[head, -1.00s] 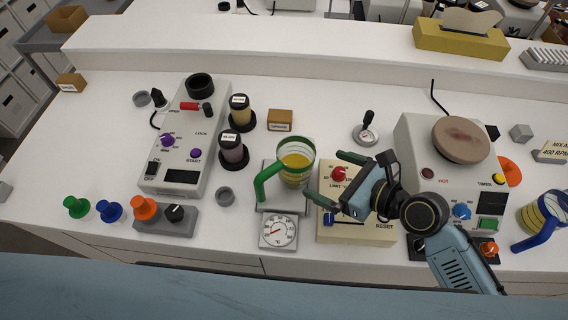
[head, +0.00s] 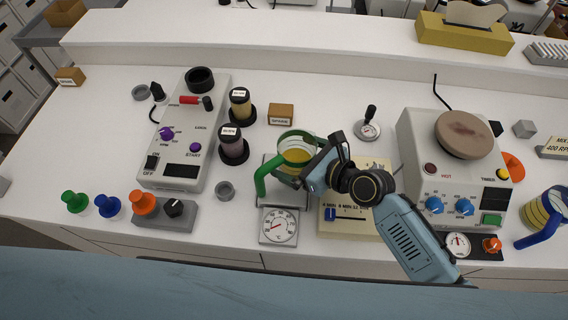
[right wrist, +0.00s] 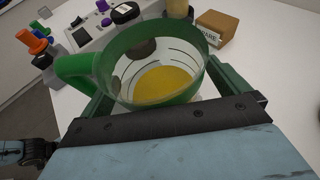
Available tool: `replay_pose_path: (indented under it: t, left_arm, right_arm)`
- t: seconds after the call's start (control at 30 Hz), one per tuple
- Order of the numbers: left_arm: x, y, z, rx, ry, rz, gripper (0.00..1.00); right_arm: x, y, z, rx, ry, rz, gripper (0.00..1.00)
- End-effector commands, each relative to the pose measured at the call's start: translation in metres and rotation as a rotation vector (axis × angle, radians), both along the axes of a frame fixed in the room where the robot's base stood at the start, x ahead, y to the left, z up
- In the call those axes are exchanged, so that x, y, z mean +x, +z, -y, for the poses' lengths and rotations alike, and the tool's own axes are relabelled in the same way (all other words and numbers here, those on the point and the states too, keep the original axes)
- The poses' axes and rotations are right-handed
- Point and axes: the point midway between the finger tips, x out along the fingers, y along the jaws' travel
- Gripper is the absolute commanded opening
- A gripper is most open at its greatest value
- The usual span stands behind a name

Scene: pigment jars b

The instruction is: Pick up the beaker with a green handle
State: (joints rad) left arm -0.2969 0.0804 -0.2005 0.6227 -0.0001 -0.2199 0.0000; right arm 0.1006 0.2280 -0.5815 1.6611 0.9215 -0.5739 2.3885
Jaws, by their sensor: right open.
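The beaker with a green handle (head: 263,180) stands upright on a small grey stand behind a dial gauge. It is clear, with a green rim and yellow contents. My right gripper (head: 296,161) reaches it from the right, and its open fingers are around the beaker's body. In the right wrist view the beaker (right wrist: 165,86) fills the middle, with a green finger on each side and its handle pointing left. Whether either finger touches the wall cannot be told. My left gripper is not in view.
The dial gauge (head: 278,226) is just in front of the beaker. A cream timer box (head: 345,226) lies under my right arm. Two dark-lidded jars (head: 233,146) stand behind left, near a brown block (head: 281,114). A blue-handled beaker (head: 541,222) is far right.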

Motion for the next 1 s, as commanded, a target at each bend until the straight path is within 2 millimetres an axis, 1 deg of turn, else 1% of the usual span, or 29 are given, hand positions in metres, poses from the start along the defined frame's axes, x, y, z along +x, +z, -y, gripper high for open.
replay_pose_path:
  t: [0.07, 0.4, 0.5, 0.67, 0.77, 0.87, 1.0]
  left_arm:
    - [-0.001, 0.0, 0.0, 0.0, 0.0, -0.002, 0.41]
    - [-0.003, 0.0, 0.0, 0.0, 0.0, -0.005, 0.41]
    - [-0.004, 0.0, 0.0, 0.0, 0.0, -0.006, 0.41]
    - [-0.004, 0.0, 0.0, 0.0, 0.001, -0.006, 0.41]
    - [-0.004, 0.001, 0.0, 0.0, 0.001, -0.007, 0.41]
    - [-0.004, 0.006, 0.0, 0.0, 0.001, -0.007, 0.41]
    - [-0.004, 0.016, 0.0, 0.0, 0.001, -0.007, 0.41]
  right_arm:
    - [0.0, 0.0, 0.0, 0.0, 0.0, 0.0, 1.0]
    - [0.0, 0.0, 0.001, 0.0, 0.0, 0.0, 0.56]
    - [0.0, 0.001, 0.0, 0.002, -0.001, 0.002, 0.44]
    - [0.0, 0.001, 0.0, 0.002, -0.001, 0.002, 0.44]
    - [0.0, 0.006, 0.0, 0.003, -0.001, 0.003, 0.44]
    - [0.0, 0.019, 0.0, 0.005, 0.0, 0.003, 0.44]
    - [0.0, 0.048, -0.001, 0.007, 0.0, 0.006, 0.44]
